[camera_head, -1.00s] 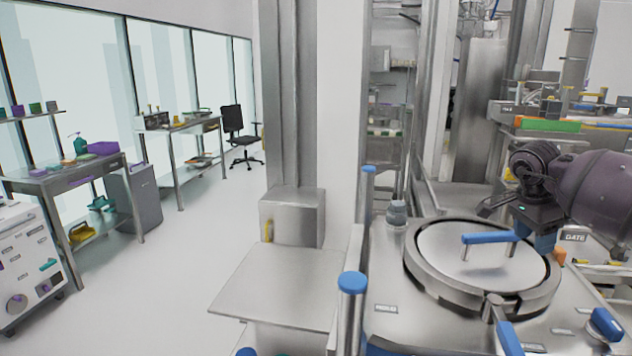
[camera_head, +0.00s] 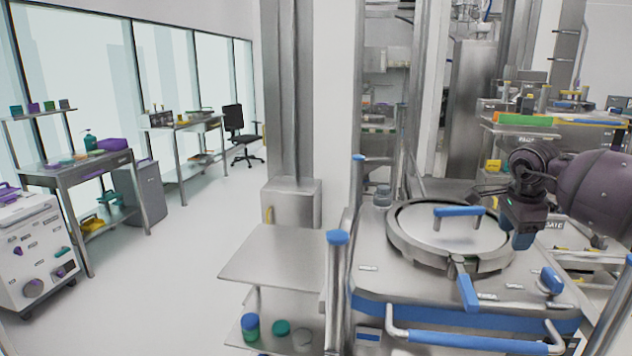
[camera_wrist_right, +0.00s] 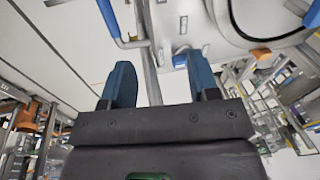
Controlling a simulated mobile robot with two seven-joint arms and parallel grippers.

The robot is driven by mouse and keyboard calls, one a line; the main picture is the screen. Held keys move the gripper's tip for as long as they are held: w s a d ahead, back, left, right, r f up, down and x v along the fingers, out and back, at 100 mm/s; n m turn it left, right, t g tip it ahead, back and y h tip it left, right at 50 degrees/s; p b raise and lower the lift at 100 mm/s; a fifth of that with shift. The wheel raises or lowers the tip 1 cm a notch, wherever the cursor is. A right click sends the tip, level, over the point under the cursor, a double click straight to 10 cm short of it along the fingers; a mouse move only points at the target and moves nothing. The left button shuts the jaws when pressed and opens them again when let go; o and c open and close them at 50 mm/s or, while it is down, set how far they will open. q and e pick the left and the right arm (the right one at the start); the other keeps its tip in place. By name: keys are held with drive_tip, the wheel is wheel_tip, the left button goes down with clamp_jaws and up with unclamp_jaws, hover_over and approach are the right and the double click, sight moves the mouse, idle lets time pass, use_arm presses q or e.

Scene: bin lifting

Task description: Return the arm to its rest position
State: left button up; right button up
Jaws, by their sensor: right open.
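My right gripper (camera_head: 523,238) hangs at the end of my dark arm, which comes in from the right. In the head view it is beside the right rim of the round steel lid (camera_head: 428,239); I cannot tell the exact gap. In the wrist view its two blue fingers (camera_wrist_right: 160,82) stand apart with nothing between them. The lid has a blue-topped handle (camera_head: 459,211) and sits on a steel bin (camera_head: 385,272) with a blue band. My left gripper is not in view.
A blue clamp lever (camera_head: 467,292) and a blue front bar (camera_head: 470,342) stick out from the bin. A steel column (camera_head: 283,90) with a shelf (camera_head: 281,265) stands left of it. A work table (camera_head: 560,125) is behind. The floor at left is open.

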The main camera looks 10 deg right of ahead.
drive_tip(key=w+a+r+m+t+y, duration=0.15)
drive_tip(key=a+m+t+y, duration=0.5)
drive_tip(key=a, duration=0.75)
drive_tip(key=w+a+r+m+t+y, duration=0.1)
drive_tip(key=a+r+m+t+y, duration=0.25)
drive_tip(key=a+m+y, duration=0.85)
drive_tip(key=s+d+f+m+t+h, duration=0.2)
drive_tip(key=s+f+m+t+h, duration=0.3)
drive_tip(key=f+m, duration=0.65)
drive_tip(key=s+d+f+m+h, duration=0.1)
drive_tip(key=s+f+m+h, duration=0.2)
drive_tip(key=f+m+h, duration=0.65)
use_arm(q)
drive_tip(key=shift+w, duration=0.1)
use_arm(e)
drive_tip(key=s+d+f+m+g+h, duration=0.1)
drive_tip(key=s+f+m, duration=0.4)
drive_tip(key=s+f, duration=0.5)
drive_tip(key=s+d+f+m+g+h, duration=0.1)
drive_tip(key=s+f+m+g, duration=0.3)
drive_tip(key=s+f, duration=0.6)
drive_tip(key=s+d+m, duration=0.1)
drive_tip(key=s+m, duration=0.1)
drive_tip(key=s, duration=0.2)
drive_tip(key=shift+h, duration=0.3)
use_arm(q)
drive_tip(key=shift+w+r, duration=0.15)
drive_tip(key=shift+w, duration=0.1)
use_arm(e)
drive_tip(key=shift+s+f, duration=0.1)
